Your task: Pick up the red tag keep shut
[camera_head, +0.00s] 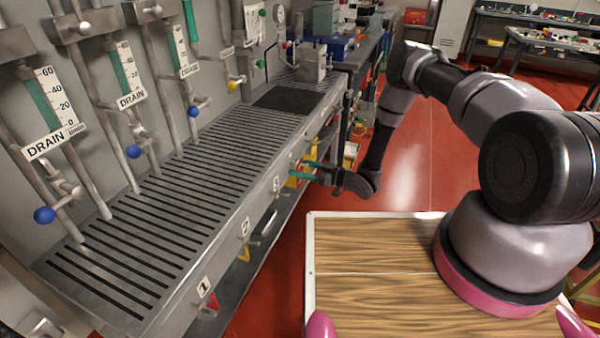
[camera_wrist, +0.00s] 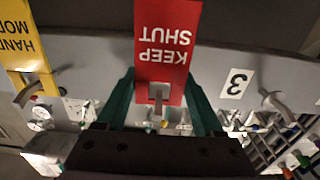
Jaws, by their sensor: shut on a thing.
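The red tag (camera_wrist: 167,45) reads KEEP SHUT, upside down in the wrist view. My gripper (camera_wrist: 160,92) has its two green fingers on either side of the tag's lower part in that view, shut on it. The tag is close to the grey rail, near the label 3 (camera_wrist: 236,83). Whether it still touches a hook is hard to tell. In the head view my gripper (camera_head: 301,171) is at the bench's front edge, just right of the label 3 (camera_head: 276,184); the held tag is not clear there.
A yellow tag (camera_wrist: 28,50) hangs at left in the wrist view, near a metal hook (camera_wrist: 25,93). A bare hook (camera_wrist: 275,102) is at right. Red floor lies right.

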